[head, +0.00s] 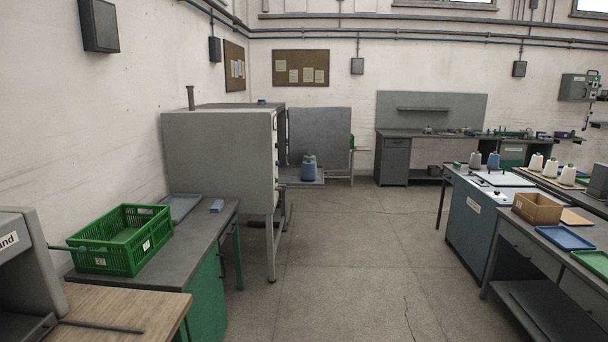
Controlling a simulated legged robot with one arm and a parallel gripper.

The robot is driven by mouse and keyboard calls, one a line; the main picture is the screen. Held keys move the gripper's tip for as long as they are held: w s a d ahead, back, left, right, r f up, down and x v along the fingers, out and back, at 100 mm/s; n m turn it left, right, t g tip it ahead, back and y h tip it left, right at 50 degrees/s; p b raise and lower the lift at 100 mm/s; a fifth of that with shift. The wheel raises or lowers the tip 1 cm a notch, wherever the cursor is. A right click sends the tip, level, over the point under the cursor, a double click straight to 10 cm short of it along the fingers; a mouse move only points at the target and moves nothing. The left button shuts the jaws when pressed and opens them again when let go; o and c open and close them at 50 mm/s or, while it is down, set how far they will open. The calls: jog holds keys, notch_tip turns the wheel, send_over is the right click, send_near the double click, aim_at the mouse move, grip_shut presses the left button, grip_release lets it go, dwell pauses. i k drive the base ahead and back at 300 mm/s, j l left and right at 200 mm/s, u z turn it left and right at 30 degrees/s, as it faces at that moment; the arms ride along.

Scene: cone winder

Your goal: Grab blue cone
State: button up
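My gripper is not in view.
A grey cabinet on legs (215,150) stands left of centre. A green crate (122,238) sits on the left bench. White cones (551,168), a cardboard box (537,208) and a blue tray (565,238) are on the right. The floor (345,260) between the benches is clear.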

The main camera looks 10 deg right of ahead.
aim_at(309, 172)
jog(key=i+l+z, duration=0.1)
jog(key=i+z, duration=0.15)
jog(key=z, duration=0.25)
jog(key=i, duration=5.4)
jog(key=i+l+u, duration=0.1)
jog(key=i+u, duration=0.25)
jog(key=i, duration=0.55)
